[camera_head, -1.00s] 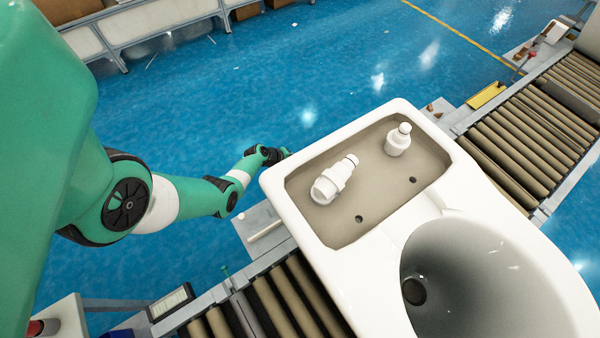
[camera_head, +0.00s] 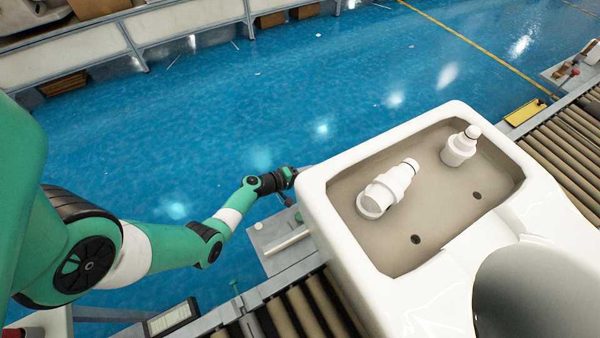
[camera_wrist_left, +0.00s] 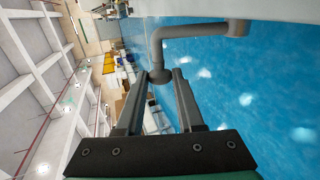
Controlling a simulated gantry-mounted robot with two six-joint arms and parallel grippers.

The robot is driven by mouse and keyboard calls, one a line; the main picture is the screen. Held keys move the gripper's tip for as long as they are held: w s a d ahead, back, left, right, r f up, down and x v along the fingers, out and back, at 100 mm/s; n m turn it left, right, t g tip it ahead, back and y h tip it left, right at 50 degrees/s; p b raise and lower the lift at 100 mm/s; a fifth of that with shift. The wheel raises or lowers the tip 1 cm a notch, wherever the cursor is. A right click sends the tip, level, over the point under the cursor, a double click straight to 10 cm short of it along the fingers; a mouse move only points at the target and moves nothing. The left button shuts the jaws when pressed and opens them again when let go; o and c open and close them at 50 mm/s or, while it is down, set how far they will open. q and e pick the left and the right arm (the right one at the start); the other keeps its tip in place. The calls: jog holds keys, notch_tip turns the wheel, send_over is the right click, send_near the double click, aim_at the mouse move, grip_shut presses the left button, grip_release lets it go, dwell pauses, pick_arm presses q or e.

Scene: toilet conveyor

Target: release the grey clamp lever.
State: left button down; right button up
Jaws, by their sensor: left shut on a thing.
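The grey clamp lever (camera_wrist_left: 192,31) is a bent rod across the top of the left wrist view. Its lower, knobbed end lies between the fingertips of my left gripper (camera_wrist_left: 165,76), which is shut on it. In the head view my left gripper (camera_head: 290,179) is beside the left outer wall of the white toilet (camera_head: 348,268). The lever cannot be made out clearly there. My right gripper is out of view.
Two white fittings, one lying (camera_head: 388,190) and one upright (camera_head: 460,147), are in the open tank. The toilet is above the roller conveyor (camera_head: 310,305). A small screen (camera_head: 172,318) stands at the conveyor's near edge. Blue floor lies behind.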

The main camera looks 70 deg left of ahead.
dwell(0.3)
pick_arm(q)
jog(key=c, duration=0.6)
grip_release()
jog(key=shift+o, duration=0.2)
jog(key=p+v, duration=0.5)
jog(key=v, duration=0.6)
jog(key=shift+s, duration=0.3)
jog(key=shift+r, duration=0.15)
